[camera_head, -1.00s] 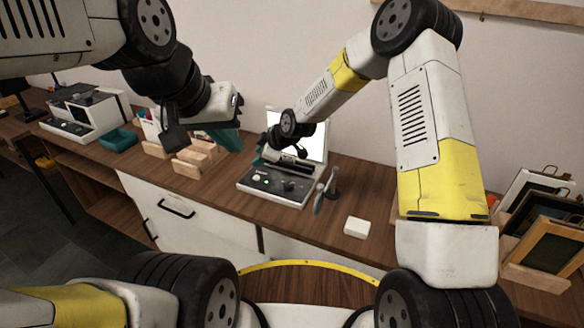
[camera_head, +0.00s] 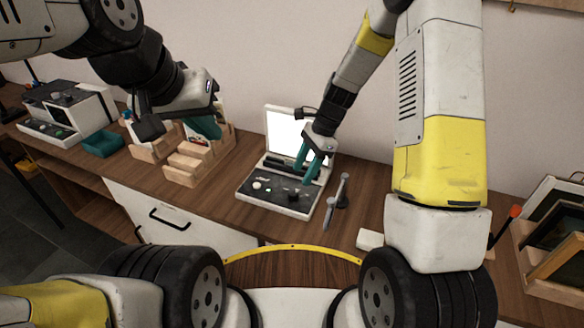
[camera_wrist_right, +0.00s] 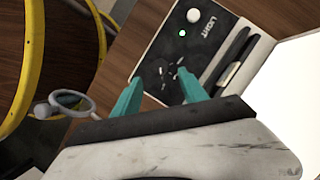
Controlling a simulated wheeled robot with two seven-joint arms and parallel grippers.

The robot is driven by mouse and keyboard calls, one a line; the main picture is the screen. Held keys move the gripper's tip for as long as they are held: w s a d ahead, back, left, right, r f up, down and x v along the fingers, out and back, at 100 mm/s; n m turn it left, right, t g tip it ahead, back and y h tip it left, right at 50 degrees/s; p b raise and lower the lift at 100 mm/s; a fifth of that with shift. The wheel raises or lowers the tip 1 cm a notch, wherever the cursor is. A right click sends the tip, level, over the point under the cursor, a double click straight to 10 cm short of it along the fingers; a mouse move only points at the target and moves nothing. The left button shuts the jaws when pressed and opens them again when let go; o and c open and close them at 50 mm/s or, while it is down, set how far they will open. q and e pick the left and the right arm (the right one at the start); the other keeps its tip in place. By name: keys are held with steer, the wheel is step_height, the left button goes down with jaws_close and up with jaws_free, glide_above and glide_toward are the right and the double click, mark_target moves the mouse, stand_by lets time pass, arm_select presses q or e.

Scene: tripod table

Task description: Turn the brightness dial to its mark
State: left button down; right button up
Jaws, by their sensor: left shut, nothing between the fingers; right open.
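The light box (camera_head: 249,198) stands on the table with its lid up and a bright white panel. Its control face has a white button, a green light and a black dial (camera_head: 293,194) with pale marks around it. In the right wrist view the dark dial (camera_wrist_right: 163,71) lies just beyond my fingertips, hard to make out against the black face. My right gripper (camera_head: 306,181) is open, teal fingers pointing down over the dial area; contact cannot be told. My left gripper (camera_head: 211,131) is shut and empty, above wooden blocks at left.
Wooden holders (camera_head: 190,165) and a teal tray (camera_head: 103,143) are at left. A white block (camera_head: 369,239) lies near the front edge, and frames (camera_head: 555,235) stand at right.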

mark_target(293, 193)
steer(key=x, duration=0.7)
steer(key=shift+f, duration=0.15)
steer(key=shift+c, duration=0.2)
jaws_close()
